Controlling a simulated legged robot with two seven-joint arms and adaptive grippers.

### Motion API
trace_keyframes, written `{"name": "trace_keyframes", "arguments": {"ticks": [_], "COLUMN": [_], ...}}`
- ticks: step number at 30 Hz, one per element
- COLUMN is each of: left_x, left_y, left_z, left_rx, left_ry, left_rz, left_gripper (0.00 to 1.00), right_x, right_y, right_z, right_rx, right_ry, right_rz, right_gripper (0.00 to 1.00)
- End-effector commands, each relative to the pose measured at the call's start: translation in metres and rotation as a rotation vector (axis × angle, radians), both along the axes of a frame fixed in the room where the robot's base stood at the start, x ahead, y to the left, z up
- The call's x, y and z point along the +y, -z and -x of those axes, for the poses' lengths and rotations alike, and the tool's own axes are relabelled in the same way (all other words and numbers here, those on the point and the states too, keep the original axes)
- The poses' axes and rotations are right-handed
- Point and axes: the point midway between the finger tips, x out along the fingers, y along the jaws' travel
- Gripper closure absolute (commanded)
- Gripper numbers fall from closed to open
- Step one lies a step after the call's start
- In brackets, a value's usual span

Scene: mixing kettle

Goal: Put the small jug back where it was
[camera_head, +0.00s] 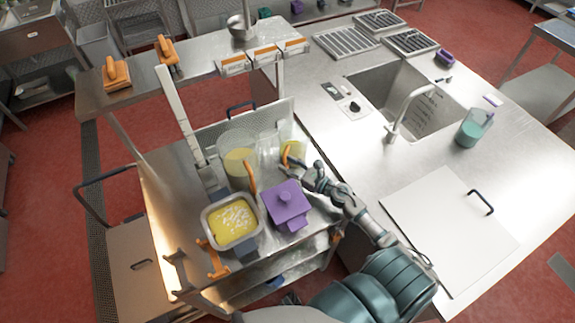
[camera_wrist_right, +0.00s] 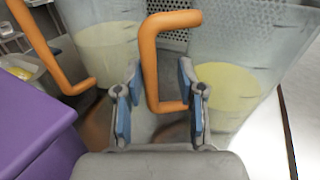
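The small jug (camera_head: 298,150) is clear, with pale yellow contents and an orange handle. It stands on the metal trolley (camera_head: 172,190), right of the large clear jug (camera_head: 239,150), and is partly hidden by my right gripper (camera_head: 285,168). In the right wrist view, the small jug (camera_wrist_right: 232,92) is at the right and its orange handle (camera_wrist_right: 152,65) is between my open right gripper's (camera_wrist_right: 162,95) fingers. Gaps show between the blue pads and the handle's upright part. The large jug (camera_wrist_right: 105,50) is at the left. My left gripper is not in view.
A purple lidded container (camera_head: 287,204) and a metal pan of yellow food (camera_head: 233,222) stand at the trolley's front. A pale post (camera_head: 180,115) rises at its left. The sink counter (camera_head: 350,150) is to the right, with a white board (camera_head: 445,225).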

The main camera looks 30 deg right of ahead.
Motion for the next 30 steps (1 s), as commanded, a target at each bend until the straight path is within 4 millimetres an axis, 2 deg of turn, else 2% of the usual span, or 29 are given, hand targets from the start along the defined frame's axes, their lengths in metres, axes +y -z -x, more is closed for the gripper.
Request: {"name": "trace_keyframes", "arguments": {"ticks": [4, 9, 15, 22, 27, 30], "left_x": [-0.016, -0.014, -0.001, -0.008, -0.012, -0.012], "left_y": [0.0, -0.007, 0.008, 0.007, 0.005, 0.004], "left_z": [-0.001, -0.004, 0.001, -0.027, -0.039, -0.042], "left_rx": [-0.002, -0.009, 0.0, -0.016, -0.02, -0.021], "left_ry": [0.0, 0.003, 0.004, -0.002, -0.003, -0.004], "left_rz": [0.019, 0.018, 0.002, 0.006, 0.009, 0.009], "left_gripper": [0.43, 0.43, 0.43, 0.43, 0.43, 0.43], "right_x": [0.003, 0.005, -0.012, -0.032, -0.039, -0.04], "right_y": [-0.001, -0.008, 0.0, 0.0, -0.003, -0.004], "right_z": [0.0, 0.001, 0.039, 0.086, 0.107, 0.112], "right_rx": [0.0, 0.0, 0.005, 0.004, 0.001, 0.002], "right_ry": [-0.002, -0.002, -0.001, 0.0, 0.0, -0.001], "right_rz": [0.002, 0.004, 0.0, -0.001, -0.001, 0.001], "right_gripper": [0.61, 0.61, 0.61, 0.61, 0.61, 0.61]}}
